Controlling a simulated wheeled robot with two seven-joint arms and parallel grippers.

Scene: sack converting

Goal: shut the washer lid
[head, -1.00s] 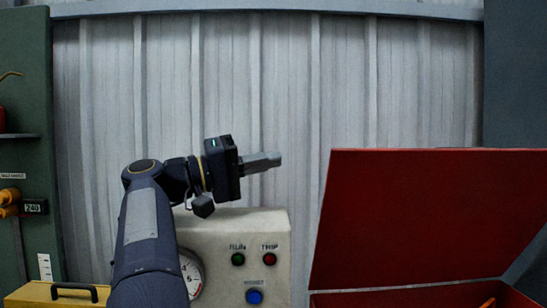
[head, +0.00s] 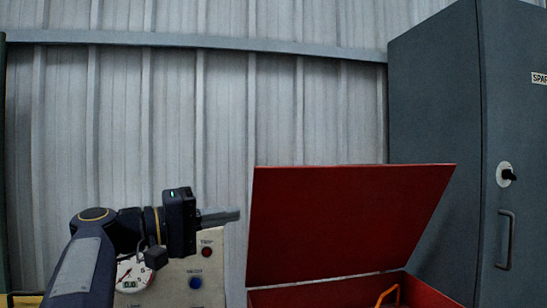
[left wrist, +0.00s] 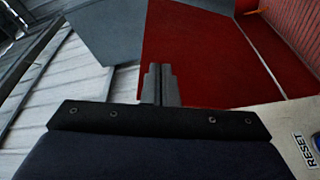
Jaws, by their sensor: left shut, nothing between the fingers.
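The washer is a red box with its lid (head: 345,220) standing open, tilted up and back, right of centre in the head view. The front of the box is cut off by the bottom edge. My left gripper (head: 236,214) is shut and empty, pointing right, with its tips just left of the lid's left edge. In the left wrist view the fingers (left wrist: 160,84) are together, and the red lid (left wrist: 195,50) lies ahead and to the right. I cannot tell whether the fingertips touch it. My right gripper is not in view.
A cream control panel (head: 206,268) with buttons and a gauge stands below my left gripper. A tall grey cabinet (head: 435,130) is right of the washer. A corrugated metal wall (head: 180,110) is behind. An orange handle-like thing (head: 388,294) shows inside the washer.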

